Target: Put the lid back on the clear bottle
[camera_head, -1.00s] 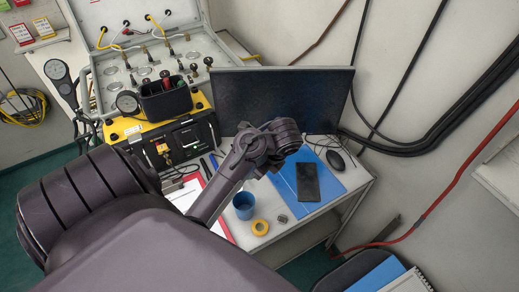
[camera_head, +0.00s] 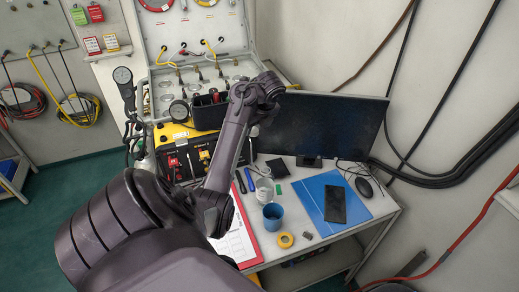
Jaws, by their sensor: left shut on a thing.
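The clear bottle (camera_head: 265,188) stands upright on the white table, just behind the blue cup (camera_head: 272,218). It is small and pale, and its top is hard to make out. My left gripper (camera_head: 268,88) is at the end of the raised arm, in front of the monitor's left edge in the picture and well above the bottle. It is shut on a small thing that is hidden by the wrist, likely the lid. I see no loose lid on the table. My right gripper is not in view.
A black monitor (camera_head: 325,125) stands behind the bottle. A blue folder with a dark phone (camera_head: 335,204) lies to the right. Yellow tape (camera_head: 285,240) is in front, a red clipboard (camera_head: 238,240) to the left. The yellow-and-black air panel (camera_head: 180,150) stands at back left.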

